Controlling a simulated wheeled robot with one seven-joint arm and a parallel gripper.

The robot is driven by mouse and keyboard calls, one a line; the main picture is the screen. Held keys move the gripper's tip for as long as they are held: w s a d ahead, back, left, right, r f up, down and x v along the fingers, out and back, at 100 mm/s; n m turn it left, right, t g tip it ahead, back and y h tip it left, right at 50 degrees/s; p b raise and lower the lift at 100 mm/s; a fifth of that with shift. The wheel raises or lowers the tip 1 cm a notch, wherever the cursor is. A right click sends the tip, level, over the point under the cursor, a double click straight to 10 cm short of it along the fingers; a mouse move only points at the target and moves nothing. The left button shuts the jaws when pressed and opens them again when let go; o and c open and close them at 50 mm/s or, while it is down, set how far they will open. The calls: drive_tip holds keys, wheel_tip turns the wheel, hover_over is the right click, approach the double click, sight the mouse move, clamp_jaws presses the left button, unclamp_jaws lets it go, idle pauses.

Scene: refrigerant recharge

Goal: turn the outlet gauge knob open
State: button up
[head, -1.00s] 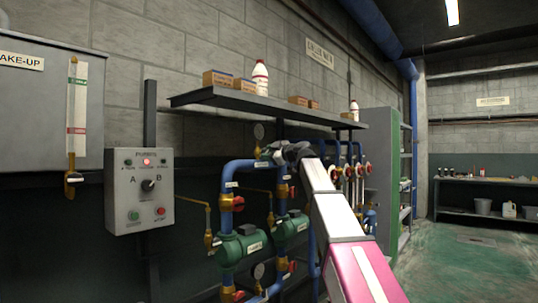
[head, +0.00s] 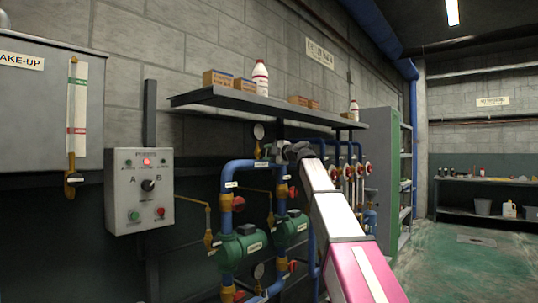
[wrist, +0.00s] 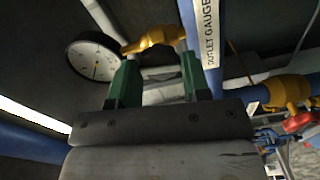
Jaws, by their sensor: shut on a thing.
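My gripper (wrist: 155,70) has green fingers, one on each side of a small gap just below a brass gauge valve (wrist: 153,40) in the wrist view. It is shut on the outlet gauge knob; the knob itself is mostly hidden by the fingers. A round white-faced gauge (wrist: 95,61) with a black rim sits to the left of the brass valve, and also shows in the head view (head: 258,131). A white "OUTLET GAUGE" label (wrist: 209,35) is on the blue pipe to the right. In the head view my gripper (head: 274,151) is at the upper pipes, partly hidden by my wrist.
A brass valve with a red handle (wrist: 297,122) is to the right in the wrist view. Green pumps (head: 243,246) and blue pipes stand below my arm. A shelf (head: 262,103) with boxes and bottles is above. A grey control panel (head: 139,190) is at left.

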drive_tip(key=shift+s+f+n, duration=0.1)
drive_tip(key=shift+n, duration=0.4)
drive_tip(key=o, duration=0.9)
drive_tip(key=shift+d, duration=0.1)
drive_tip(key=v, duration=0.6)
drive_tip(key=shift+s+d, duration=0.25)
drive_tip(key=shift+d, duration=0.1)
